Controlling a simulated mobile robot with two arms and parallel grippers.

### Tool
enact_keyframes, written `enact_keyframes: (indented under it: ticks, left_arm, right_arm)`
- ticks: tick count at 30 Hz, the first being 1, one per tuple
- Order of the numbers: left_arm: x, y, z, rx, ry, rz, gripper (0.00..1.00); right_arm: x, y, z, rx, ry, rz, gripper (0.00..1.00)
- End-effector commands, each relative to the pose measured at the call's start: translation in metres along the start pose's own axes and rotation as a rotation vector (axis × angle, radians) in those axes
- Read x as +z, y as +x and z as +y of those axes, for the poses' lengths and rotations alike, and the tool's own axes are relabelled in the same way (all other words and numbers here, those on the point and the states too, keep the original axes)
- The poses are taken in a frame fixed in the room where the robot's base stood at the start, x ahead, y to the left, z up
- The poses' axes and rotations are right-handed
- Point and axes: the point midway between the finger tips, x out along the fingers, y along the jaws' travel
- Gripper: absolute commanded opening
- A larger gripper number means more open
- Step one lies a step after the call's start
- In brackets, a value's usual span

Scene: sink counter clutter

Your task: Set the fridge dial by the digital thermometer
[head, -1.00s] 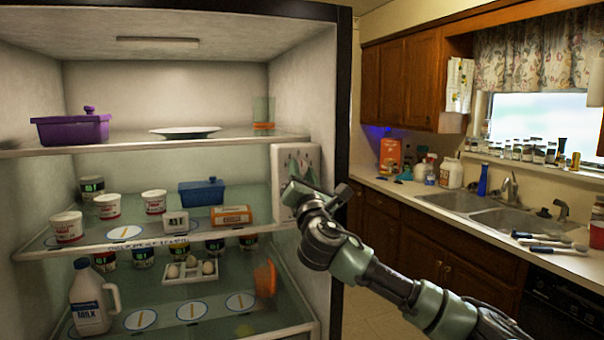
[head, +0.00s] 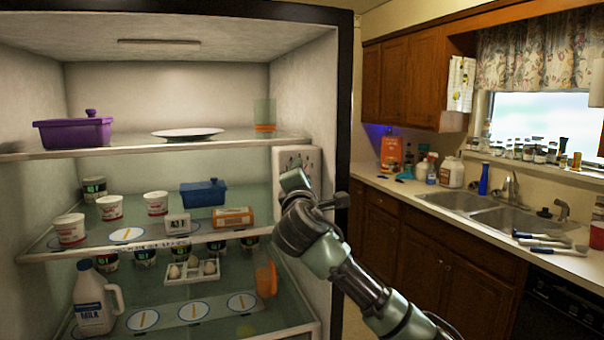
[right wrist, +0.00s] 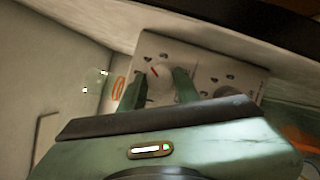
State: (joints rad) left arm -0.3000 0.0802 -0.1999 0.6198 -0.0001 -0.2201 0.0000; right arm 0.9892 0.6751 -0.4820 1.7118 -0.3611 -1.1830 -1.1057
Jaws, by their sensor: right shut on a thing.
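The dial panel (head: 300,158) is a white plate on the fridge's right inner wall, partly hidden by my right gripper (head: 293,181). In the right wrist view, the round pale dial (right wrist: 159,74) with a red pointer mark sits between the two green fingers of the right gripper (right wrist: 160,86), which is shut on it. The pointer is tilted; printed marks surround the dial but are too small to read. The digital thermometer (head: 177,224) is a small white block with dark digits on the middle shelf; its reading is too blurred to be sure of. My left gripper is not in view.
The middle shelf also holds white tubs (head: 109,208), a blue box (head: 203,193) and an orange package (head: 233,217). A purple dish (head: 73,132) and a plate (head: 187,134) are above. A milk jug (head: 96,298) and eggs (head: 191,267) are below.

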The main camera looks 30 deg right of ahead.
Motion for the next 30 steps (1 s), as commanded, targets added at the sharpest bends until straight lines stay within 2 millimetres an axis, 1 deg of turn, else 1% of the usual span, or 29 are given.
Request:
enact_keyframes:
  ticks: [5,17,18,19,20,30]
  left_arm:
    - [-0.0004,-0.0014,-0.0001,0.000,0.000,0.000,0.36]
    - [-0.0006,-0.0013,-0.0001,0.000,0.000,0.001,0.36]
    - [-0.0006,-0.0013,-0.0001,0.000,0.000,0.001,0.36]
    - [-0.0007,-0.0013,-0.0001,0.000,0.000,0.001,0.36]
    - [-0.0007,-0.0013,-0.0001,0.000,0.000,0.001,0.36]
    - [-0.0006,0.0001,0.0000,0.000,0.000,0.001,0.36]
  right_arm:
    - [-0.0005,0.0001,-0.0006,-0.014,0.030,0.001,0.00]
    - [-0.0006,0.0000,-0.0008,-0.016,0.034,0.001,0.00]
    - [-0.0006,0.0000,-0.0008,-0.016,0.034,0.001,0.40]
    - [-0.0005,0.0000,-0.0008,-0.016,0.034,0.001,0.48]
    - [-0.0005,0.0000,-0.0008,-0.016,0.034,0.001,0.54]
    - [-0.0005,-0.0024,-0.0004,-0.014,0.034,0.000,0.54]
